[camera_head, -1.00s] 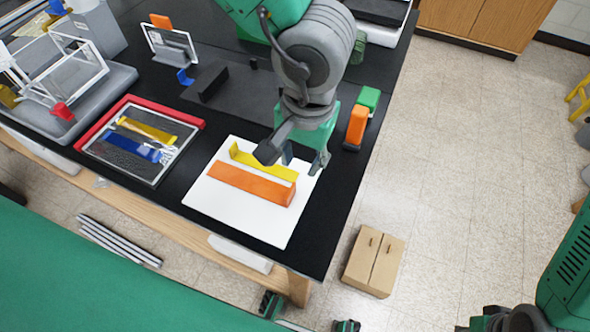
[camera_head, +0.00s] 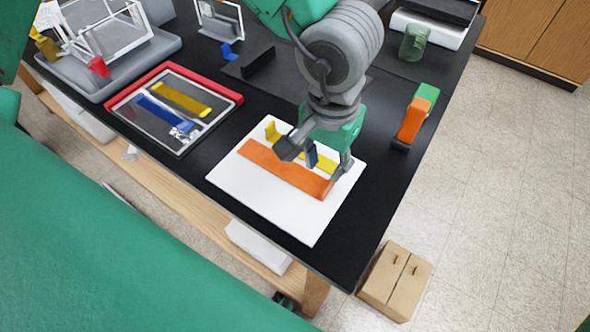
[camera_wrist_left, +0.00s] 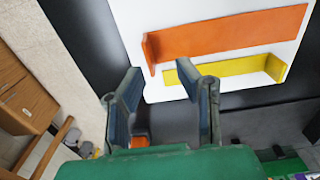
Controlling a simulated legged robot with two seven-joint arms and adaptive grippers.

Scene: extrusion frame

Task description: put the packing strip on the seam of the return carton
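An orange strip (camera_head: 285,170) and a yellow strip (camera_head: 325,163), each with an upturned end, lie side by side on a white board (camera_head: 240,187). They also show in the left wrist view, orange (camera_wrist_left: 230,37) and yellow (camera_wrist_left: 228,69). I cannot tell which piece is the packing strip. A tan box (camera_head: 398,283) with two top panels and a seam stands on the floor at the lower right; it looks like the carton. My left gripper (camera_head: 316,162) is open and empty above the strips' right part; its spread fingers (camera_wrist_left: 160,75) show in the wrist view. My right gripper is out of view.
A red-rimmed tray (camera_head: 214,80) with a yellow and a blue piece lies left of the board. An orange block (camera_head: 412,122) and a glass (camera_head: 415,43) stand toward the table's right edge.

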